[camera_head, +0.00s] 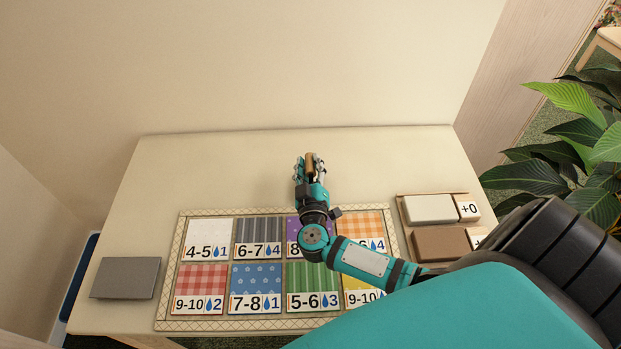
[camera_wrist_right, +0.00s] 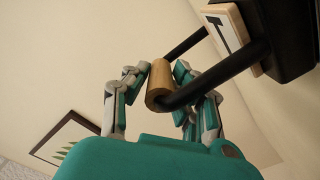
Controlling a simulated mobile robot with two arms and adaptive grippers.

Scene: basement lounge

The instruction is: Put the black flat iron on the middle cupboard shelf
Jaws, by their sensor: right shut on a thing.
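My right gripper (camera_head: 311,168) is over the back part of the table, beyond the patterned mat. It is shut on the wooden handle of the flat iron (camera_head: 310,160). In the right wrist view, the gripper's fingers (camera_wrist_right: 158,88) sit on both sides of the light brown handle (camera_wrist_right: 157,90). Black bars run from the handle to the iron's black body (camera_wrist_right: 285,40), which carries a pale plate with a dark mark. In the head view the iron's body is hidden. The cupboard and my left gripper are not in view.
The pale table (camera_head: 220,165) bears a mat (camera_head: 170,275) of numbered fabric patches. A grey slab (camera_head: 125,278) lies at left. A tray (camera_head: 402,203) with a white and a brown block is at right. A plant (camera_head: 575,150) stands beyond the right edge. The table's back strip is mostly clear.

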